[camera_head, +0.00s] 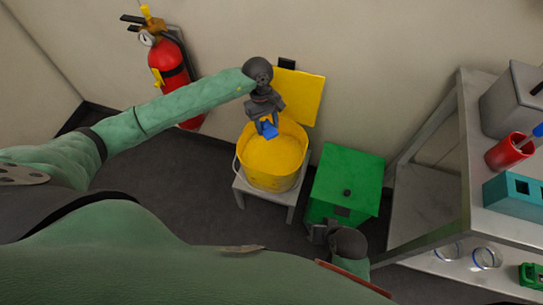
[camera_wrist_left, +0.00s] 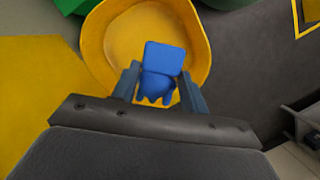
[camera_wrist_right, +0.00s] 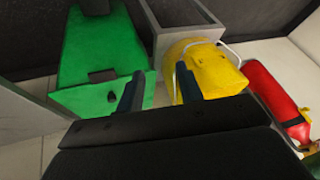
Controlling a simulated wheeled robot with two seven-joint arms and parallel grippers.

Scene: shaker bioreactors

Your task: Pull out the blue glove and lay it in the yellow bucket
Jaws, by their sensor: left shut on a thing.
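The blue glove (camera_head: 267,129) is held by my left gripper (camera_head: 266,117), over the opening of the yellow bucket (camera_head: 266,170). In the left wrist view the glove (camera_wrist_left: 163,62) sits between the two fingers of the left gripper (camera_wrist_left: 158,88), with the bucket's rim (camera_wrist_left: 92,45) around it. The bucket looks empty inside. My right gripper (camera_wrist_right: 157,88) has its fingers wide apart with nothing between them. It is low by the green box, and the bucket (camera_wrist_right: 210,72) shows beyond its fingers.
The bucket stands on a small grey stool (camera_head: 240,184) with its yellow lid (camera_head: 297,96) raised behind. A green box (camera_head: 345,180) is to its right. A red fire extinguisher (camera_head: 174,68) hangs at left. A metal shelf unit (camera_head: 425,195) at right holds a red cup (camera_head: 508,152).

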